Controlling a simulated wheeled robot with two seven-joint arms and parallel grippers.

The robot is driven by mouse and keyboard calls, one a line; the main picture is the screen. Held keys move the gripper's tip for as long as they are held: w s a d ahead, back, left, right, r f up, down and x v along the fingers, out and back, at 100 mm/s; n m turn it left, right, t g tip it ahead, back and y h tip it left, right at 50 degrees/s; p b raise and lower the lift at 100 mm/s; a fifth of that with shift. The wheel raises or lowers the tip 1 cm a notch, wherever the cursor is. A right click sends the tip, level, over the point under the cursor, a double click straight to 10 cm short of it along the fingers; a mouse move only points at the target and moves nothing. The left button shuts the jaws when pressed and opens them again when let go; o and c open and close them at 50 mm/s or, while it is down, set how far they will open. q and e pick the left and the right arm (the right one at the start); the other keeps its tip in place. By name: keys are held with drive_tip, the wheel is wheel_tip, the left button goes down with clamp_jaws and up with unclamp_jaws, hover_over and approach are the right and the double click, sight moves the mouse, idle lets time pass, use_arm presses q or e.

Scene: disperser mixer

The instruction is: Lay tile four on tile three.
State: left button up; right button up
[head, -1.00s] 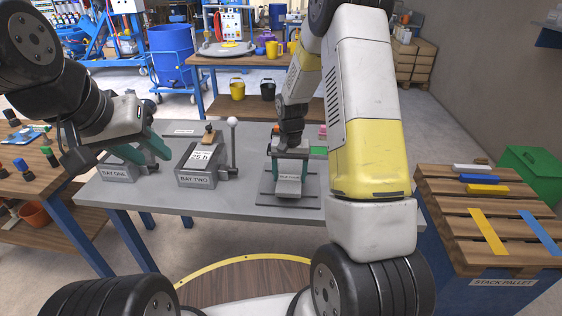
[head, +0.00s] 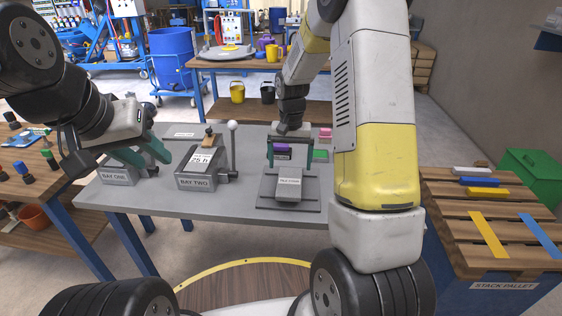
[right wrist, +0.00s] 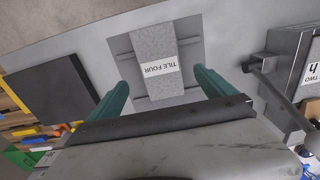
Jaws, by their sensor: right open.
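Tile four (head: 290,182) is a grey speckled slab with a white label. I cannot make out tile three; anything under tile four is hidden or unlabelled from here. My right gripper (head: 291,158) is open, its teal fingers above and behind the tile. In the right wrist view the fingers (right wrist: 165,90) stand wide apart, with the tile ahead of them and nothing held. My left gripper (head: 146,160) is open and empty near bay one.
Bay one (head: 118,177) and bay two (head: 197,183) stand to the left on the grey table. An upright lever with a white ball (head: 232,127) rises beside bay two. A purple block (head: 282,149) and green block (head: 320,155) lie behind tile four. The stack pallet (head: 500,249) stands right.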

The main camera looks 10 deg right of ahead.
drive_tip(key=s+r+n+t+y, duration=0.1)
drive_tip(key=s+r+t, duration=0.1)
drive_tip(key=s+r, duration=0.6)
drive_tip(key=s+r+n+t, duration=0.1)
drive_tip(key=s+r, duration=0.2)
drive_tip(key=r, duration=0.8)
drive_tip(key=s+a+r+n+t, duration=0.1)
drive_tip(key=s+r, duration=0.1)
drive_tip(key=s, duration=0.4)
drive_tip(key=s+a+r+t+y, duration=0.1)
drive_tip(key=s+t, duration=0.1)
drive_tip(key=s, duration=0.5)
drive_tip(key=shift+s+r+n, duration=0.15)
drive_tip(key=shift+r+n, duration=0.2)
drive_tip(key=shift+n, duration=0.05)
